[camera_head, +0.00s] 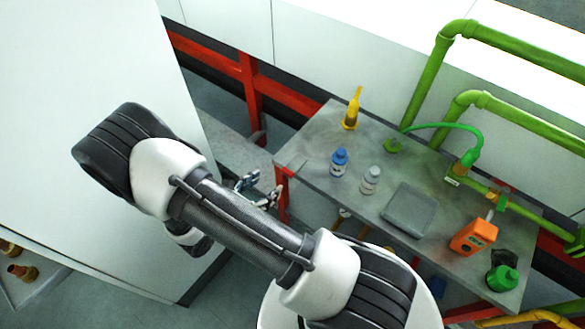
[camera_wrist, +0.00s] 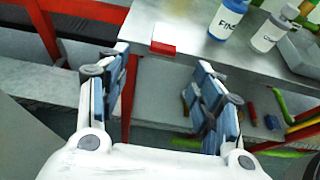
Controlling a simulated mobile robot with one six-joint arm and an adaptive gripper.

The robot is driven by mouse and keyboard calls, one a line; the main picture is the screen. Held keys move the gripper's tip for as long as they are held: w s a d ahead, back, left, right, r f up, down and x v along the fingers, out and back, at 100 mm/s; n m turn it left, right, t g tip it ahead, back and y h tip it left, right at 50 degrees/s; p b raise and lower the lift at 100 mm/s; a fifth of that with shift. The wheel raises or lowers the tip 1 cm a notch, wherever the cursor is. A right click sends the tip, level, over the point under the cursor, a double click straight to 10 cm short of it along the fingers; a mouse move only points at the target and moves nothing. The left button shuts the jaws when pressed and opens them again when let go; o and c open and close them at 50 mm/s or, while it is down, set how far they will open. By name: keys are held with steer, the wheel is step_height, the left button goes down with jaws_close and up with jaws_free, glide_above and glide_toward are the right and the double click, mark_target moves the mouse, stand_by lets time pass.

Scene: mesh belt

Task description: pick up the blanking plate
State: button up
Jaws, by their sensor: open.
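I cannot make out the blanking plate for certain in either view. A small flat piece with a pale top and red front edge (camera_wrist: 164,40) sits at the table's near edge; I cannot tell if it is the plate or part of the frame. It shows as a small red patch in the head view (camera_head: 290,171). My gripper (camera_head: 259,190) is open and empty, left of the table's corner. In the wrist view its two blue-padded fingers (camera_wrist: 160,92) are wide apart, with that piece beyond and between them.
The grey table (camera_head: 318,145) holds a blue bottle (camera_head: 339,163), a white bottle (camera_head: 370,181), a grey tray (camera_head: 409,209), a yellow dispenser (camera_head: 351,110), an orange device (camera_head: 473,237) and a green container (camera_head: 503,278). Green pipes (camera_head: 520,48) run behind it. A white cabinet (camera_head: 75,55) stands left.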

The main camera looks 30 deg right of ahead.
mark_target(287, 171)
steer(key=shift+s+b+x, duration=0.2)
steer(key=shift+b+x, duration=0.6)
steer(key=shift+x, duration=3.9)
steer(key=shift+d+r, duration=0.1)
steer(key=shift+c, duration=0.6)
steer(key=c, duration=1.1)
steer(key=shift+r, duration=0.1)
